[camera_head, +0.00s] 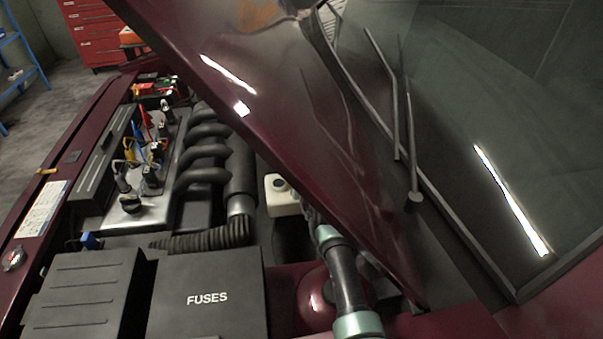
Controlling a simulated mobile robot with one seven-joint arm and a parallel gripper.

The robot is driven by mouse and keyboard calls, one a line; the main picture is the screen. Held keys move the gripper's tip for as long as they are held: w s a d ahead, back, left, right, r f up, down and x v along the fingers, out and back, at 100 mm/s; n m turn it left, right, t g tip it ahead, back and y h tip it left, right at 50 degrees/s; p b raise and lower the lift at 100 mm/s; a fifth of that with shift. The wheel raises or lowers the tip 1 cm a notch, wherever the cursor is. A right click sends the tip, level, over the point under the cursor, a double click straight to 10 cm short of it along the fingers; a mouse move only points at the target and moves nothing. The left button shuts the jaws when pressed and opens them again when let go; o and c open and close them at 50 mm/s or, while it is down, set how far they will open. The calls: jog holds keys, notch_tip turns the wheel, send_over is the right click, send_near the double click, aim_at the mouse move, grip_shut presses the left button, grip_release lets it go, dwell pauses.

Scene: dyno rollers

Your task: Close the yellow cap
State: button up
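I cannot make out a clearly yellow cap. A small white reservoir (283,202) stands in the engine bay, right of the black intake pipes, with a dark round top (280,184). Small yellow parts (130,152) show among the coloured cables on the engine, too small to identify. My arm, dark with teal rings, rises from the bottom edge toward the right side of the white reservoir. Its far end is dark and narrow beside the raised hood. My gripper's fingers cannot be made out there, nor whether they touch anything.
The dark red hood (290,110) is raised and slants across the bay, close to my arm. A black box marked FUSES (207,298) and another ribbed black box (85,295) fill the front left. The windshield (500,130) lies right. A red tool cabinet (95,35) stands behind.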

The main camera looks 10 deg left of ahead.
grip_shut()
dwell(1.4)
